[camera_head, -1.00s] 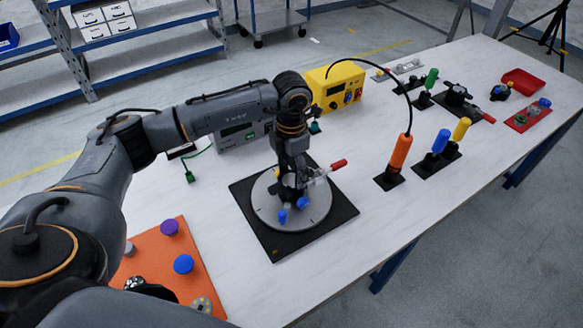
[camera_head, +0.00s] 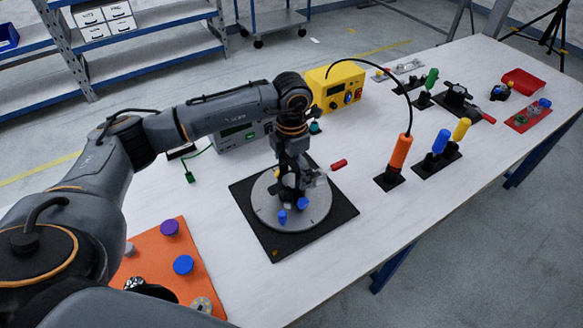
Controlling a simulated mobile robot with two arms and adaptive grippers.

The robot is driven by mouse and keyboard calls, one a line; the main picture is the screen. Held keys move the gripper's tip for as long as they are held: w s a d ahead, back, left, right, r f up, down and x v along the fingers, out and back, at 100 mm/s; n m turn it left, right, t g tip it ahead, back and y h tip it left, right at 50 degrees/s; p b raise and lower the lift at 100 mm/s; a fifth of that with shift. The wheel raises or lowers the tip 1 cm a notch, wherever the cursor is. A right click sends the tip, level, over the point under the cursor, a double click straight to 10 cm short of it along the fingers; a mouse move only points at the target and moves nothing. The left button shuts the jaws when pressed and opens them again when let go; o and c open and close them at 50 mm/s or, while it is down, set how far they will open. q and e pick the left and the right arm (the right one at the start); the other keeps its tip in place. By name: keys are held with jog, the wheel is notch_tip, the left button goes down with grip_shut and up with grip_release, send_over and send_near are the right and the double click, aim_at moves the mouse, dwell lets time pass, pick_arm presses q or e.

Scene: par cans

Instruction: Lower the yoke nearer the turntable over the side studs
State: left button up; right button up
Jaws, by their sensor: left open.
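The turntable (camera_head: 262,208) is a round grey disc on a black square mat (camera_head: 265,241) near the table's middle. My left gripper (camera_head: 290,192) points down over the disc, open, with its fingers around or beside small dark parts there. Blue knobs (camera_head: 282,217) show low on the near side of these parts. A metal toggle clamp with a red handle (camera_head: 338,165) stands right of the gripper. I cannot make out the yoke or the side studs; the gripper and wrist hide much of the disc's middle. My right gripper is not in view.
An orange mat (camera_head: 153,250) with purple and blue knobs lies at the near left. A yellow box (camera_head: 337,88) stands behind the turntable, its black cable arching to an orange-handled tool (camera_head: 401,150). Blue and yellow handles (camera_head: 441,141) stand further right.

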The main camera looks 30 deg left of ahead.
pick_arm(q)
notch_tip(320, 180, up, 12)
dwell(0.6)
